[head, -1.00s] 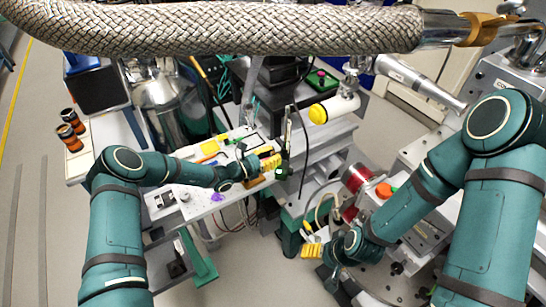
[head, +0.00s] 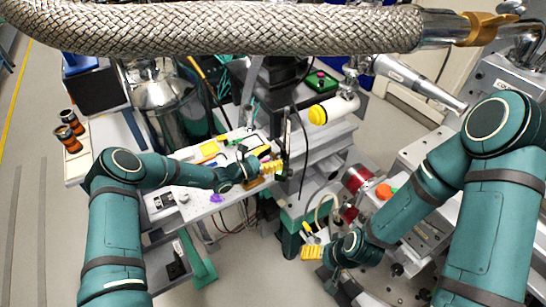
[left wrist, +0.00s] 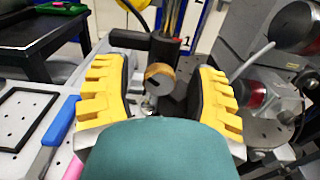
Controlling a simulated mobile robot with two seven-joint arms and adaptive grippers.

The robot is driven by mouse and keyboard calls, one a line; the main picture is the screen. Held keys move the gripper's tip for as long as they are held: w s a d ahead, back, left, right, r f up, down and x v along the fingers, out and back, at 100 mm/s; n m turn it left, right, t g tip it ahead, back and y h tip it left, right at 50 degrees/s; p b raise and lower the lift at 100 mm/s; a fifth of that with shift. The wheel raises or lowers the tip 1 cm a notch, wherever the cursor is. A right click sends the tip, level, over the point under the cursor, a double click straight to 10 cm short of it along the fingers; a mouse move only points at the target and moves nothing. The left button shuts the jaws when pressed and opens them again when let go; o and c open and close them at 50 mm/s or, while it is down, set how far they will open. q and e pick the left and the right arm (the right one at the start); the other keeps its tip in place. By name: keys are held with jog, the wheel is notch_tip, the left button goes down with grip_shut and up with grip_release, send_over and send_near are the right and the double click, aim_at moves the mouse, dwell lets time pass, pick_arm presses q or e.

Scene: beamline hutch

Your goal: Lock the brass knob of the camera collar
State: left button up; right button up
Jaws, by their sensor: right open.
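The brass knob (left wrist: 160,75), round with a dark slot across its face, shows in the left wrist view between my left gripper's yellow fingers. It sits in front of a dark upright part (left wrist: 162,50), which seems to be the collar. My left gripper (left wrist: 160,98) is open, with a visible gap on both sides of the knob. In the head view my left gripper (head: 271,168) is beside a dark upright post (head: 286,150); the knob is too small or hidden to make out there. My right gripper (head: 312,253) is open and empty, low and away from the knob.
A white bench (head: 205,206) with several small coloured items lies under my left forearm. A braided metal hose (head: 220,30) crosses the top of the head view. Loose cables hang below the post.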

pick_arm(q)
jog(key=v, duration=1.2)
